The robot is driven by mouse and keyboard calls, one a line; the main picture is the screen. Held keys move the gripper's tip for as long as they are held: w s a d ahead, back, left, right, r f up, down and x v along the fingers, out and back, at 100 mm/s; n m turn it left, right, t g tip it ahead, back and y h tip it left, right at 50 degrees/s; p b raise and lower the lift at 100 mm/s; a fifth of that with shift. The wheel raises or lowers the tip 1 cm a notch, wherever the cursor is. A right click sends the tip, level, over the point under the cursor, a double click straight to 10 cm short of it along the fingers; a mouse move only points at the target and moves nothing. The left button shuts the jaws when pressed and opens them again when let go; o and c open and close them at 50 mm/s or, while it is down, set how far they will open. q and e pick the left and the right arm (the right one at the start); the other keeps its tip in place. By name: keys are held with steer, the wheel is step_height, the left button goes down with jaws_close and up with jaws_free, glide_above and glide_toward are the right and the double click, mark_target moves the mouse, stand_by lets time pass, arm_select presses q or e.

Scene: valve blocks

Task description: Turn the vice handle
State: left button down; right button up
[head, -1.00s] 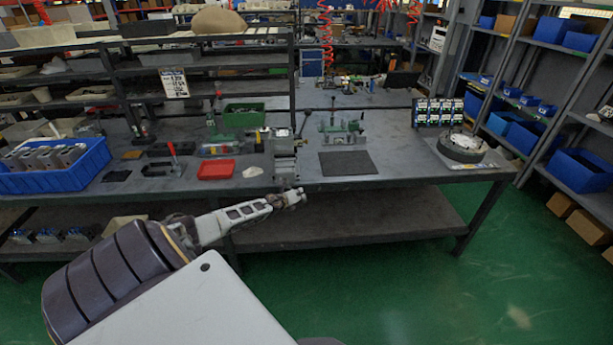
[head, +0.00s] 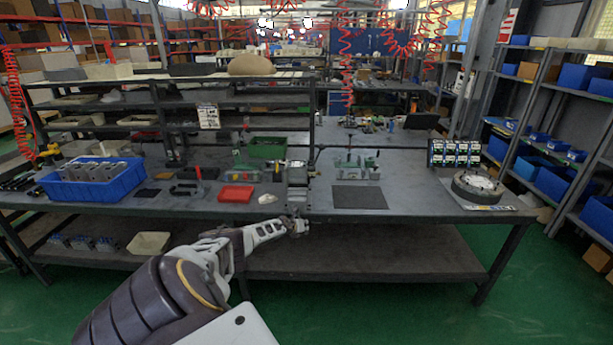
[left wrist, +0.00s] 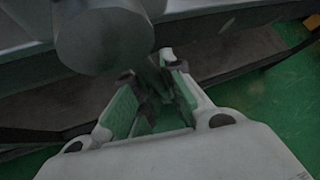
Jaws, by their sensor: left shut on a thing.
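The grey vice (head: 297,186) stands at the front edge of the workbench, near the middle of the head view. My left gripper (head: 303,226) is at the front of the vice, just below the bench top. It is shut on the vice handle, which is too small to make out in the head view. In the left wrist view my left gripper (left wrist: 152,70) has its fingers closing around something dark, mostly hidden between them. A large grey cylinder (left wrist: 105,38), apparently part of the vice, is close above the fingers. My right gripper does not show.
The workbench (head: 410,205) carries a red tray (head: 236,194), a blue crate (head: 95,188), a green bin (head: 268,147), a dark mat (head: 359,197) and a round fixture (head: 477,187). A lower shelf (head: 370,250) runs below my gripper. Green floor is clear at the right.

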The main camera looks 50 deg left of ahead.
arm_select(q)
steer(key=shift+s+d+f+g+p, duration=0.3)
steer(key=shift+f+p, duration=0.1)
steer(key=shift+p, duration=0.15)
steer(key=shift+s+a+f+m+g+y+p, duration=0.35)
steer(key=shift+s+a+m+g+y+p, duration=0.35)
steer(key=shift+p, duration=0.5)
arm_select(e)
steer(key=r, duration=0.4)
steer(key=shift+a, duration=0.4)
arm_select(q)
steer(key=shift+s+a, duration=0.15)
steer(key=shift+s, duration=0.05)
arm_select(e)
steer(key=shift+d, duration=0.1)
arm_select(q)
steer(key=c, duration=1.6)
jaws_free()
steer(key=shift+r, duration=0.1)
steer(key=shift+o, duration=0.5)
steer(key=shift+a+r, duration=0.1)
steer(key=shift+a, duration=0.05)
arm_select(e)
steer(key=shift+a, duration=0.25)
arm_select(q)
steer(key=shift+w+a, duration=0.1)
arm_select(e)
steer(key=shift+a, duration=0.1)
